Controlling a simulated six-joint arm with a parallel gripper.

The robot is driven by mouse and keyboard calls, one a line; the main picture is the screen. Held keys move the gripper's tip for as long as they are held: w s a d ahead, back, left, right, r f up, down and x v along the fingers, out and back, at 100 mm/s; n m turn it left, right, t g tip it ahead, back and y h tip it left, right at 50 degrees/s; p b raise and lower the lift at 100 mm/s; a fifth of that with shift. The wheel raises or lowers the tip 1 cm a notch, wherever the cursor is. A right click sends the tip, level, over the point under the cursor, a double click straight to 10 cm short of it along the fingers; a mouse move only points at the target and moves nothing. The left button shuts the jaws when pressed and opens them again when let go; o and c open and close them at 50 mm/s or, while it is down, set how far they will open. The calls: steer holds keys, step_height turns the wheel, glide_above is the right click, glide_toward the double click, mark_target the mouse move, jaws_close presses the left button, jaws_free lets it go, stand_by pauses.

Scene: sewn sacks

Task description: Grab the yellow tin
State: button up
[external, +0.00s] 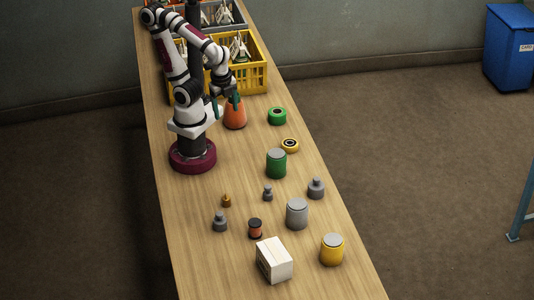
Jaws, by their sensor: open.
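The yellow tin (331,252) stands upright with a grey lid near the front right edge of the table, to the right of a white box. My gripper (226,104) is open and points down far from the tin, towards the back of the table. Its fingers are at an orange tapered object (235,117); I cannot tell whether they touch it. Nothing covers the yellow tin.
The white box (274,260), grey tin (297,214), green tin (276,163), orange spool (255,228) and several small weights stand between. A yellow roll (290,145) and green roll (277,116) lie further back. A yellow crate (256,78) stands behind my gripper.

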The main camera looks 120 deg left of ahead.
steer(key=o, duration=0.3)
steer(key=shift+o, duration=0.2)
steer(key=n+t+h, duration=0.4)
steer(key=t, duration=1)
glide_toward(341, 256)
steer(key=shift+w+d+r, duration=0.2)
steer(key=shift+w+r, duration=0.05)
steer(key=shift+w, duration=0.15)
steer(key=x, duration=0.5)
steer(key=shift+w+a+f, duration=0.1)
steer(key=shift+w+f, duration=0.05)
steer(key=shift+f, duration=0.25)
